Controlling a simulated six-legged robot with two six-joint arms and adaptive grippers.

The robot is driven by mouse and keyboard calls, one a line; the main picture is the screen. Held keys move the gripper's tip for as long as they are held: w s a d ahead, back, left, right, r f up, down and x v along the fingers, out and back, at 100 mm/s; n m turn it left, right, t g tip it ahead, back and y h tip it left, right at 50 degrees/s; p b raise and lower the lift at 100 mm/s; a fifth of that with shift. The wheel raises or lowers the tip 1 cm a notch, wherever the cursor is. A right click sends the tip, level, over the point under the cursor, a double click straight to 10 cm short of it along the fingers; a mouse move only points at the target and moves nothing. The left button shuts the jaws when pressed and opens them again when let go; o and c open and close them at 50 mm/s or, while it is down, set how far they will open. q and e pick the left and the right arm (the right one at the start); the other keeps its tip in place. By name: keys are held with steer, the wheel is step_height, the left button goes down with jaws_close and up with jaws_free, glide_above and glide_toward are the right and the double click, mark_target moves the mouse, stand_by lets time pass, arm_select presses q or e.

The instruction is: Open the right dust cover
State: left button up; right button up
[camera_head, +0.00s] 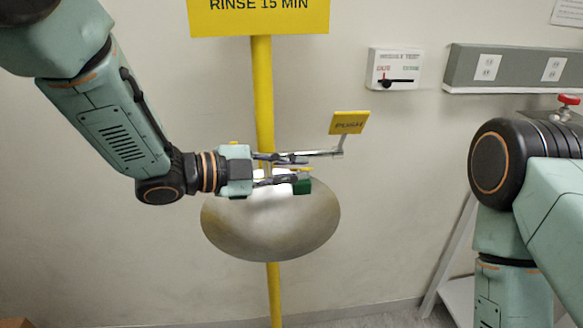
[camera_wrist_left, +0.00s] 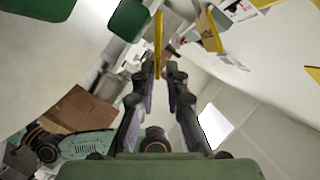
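The eyewash bowl (camera_head: 270,232) is a round metal basin on a yellow pole. A green dust cover (camera_head: 302,187) shows over the bowl just beyond my left fingertips, partly hidden. In the left wrist view, a green cover (camera_wrist_left: 130,19) is near the fingertips and another green piece (camera_wrist_left: 40,7) is at the upper left. My left gripper (camera_head: 300,168) reaches in from the left over the bowl. Its fingers are apart, and a thin yellow strip (camera_wrist_left: 158,40) shows near and between the tips in the wrist view (camera_wrist_left: 161,72). I cannot tell if they touch it.
A flag-like yellow push plate (camera_head: 349,122) on a metal arm stands right of my left gripper. The yellow pole (camera_head: 263,90) and rinse sign (camera_head: 260,14) rise behind. A white panel (camera_head: 394,68) and grey box (camera_head: 505,67) are on the wall. My right arm is at the right.

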arm_select(q)
steer(key=shift+o, duration=1.2)
steer(key=v, duration=1.2)
